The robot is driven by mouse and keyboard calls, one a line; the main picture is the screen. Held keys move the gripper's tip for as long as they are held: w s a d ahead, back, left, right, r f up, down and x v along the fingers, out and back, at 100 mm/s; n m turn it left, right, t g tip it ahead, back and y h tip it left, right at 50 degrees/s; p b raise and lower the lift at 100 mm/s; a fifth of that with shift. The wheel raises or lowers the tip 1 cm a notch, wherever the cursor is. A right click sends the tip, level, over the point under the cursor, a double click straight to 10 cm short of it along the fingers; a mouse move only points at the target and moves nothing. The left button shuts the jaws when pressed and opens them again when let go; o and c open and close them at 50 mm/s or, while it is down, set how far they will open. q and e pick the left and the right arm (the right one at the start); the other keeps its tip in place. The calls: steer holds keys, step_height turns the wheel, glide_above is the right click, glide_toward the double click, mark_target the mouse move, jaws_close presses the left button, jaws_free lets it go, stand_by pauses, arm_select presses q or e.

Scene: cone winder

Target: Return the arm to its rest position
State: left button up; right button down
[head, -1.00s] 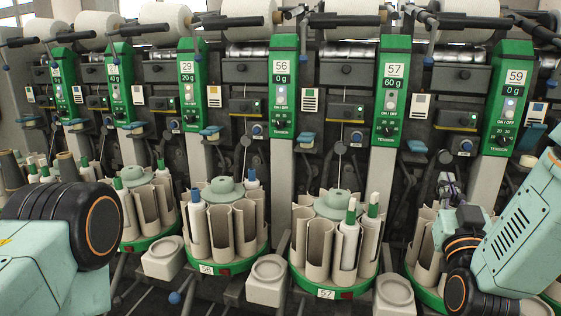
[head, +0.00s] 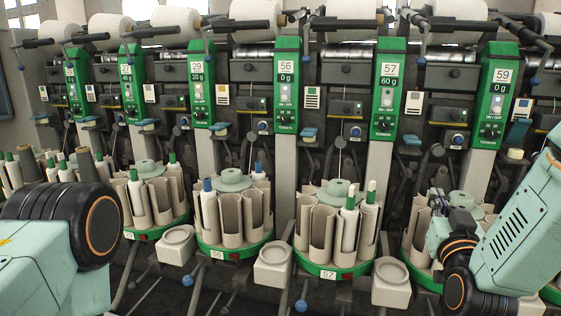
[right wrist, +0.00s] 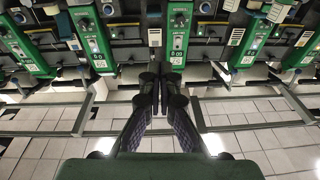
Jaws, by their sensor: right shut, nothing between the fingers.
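My right arm comes in from the right in the head view. My right gripper (head: 437,203) is folded in front of it, before the magazine at the right. In the right wrist view my right gripper (right wrist: 160,88) has its two dark fingers together, with nothing between them. The fingers point toward the green winder panels and touch nothing that I can see. My left arm shows at the lower left of the head view, but its gripper is out of the picture.
The cone winder has a row of green panels, such as panel 57 (head: 387,95). Round magazines with beige tubes stand below, such as magazine 57 (head: 318,263). Small beige boxes (head: 273,267) stand between them.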

steer(key=s+a+f+g+y, duration=0.15)
steer(key=s+f+g, duration=0.25)
steer(key=f, duration=0.5)
steer(key=s+a+f+n+g+y, duration=0.1)
steer(key=s+a+f+g, duration=0.15)
steer(key=s+f, duration=0.4)
steer(key=s+a+f+g+y, duration=0.15)
steer(key=f+g, duration=0.25)
steer(key=f, duration=0.6)
steer(key=s+a+f+g, duration=0.1)
steer(key=s+f+g, duration=0.3)
steer(key=s, duration=0.9)
steer(key=s+a+f+n+g, duration=0.1)
steer(key=s+f+g, duration=0.4)
steer(key=s+f, duration=0.4)
steer(key=s, duration=0.5)
steer(key=shift+s+a+f, duration=0.15)
steer(key=shift+s+f, duration=0.05)
steer(key=shift+f, duration=0.15)
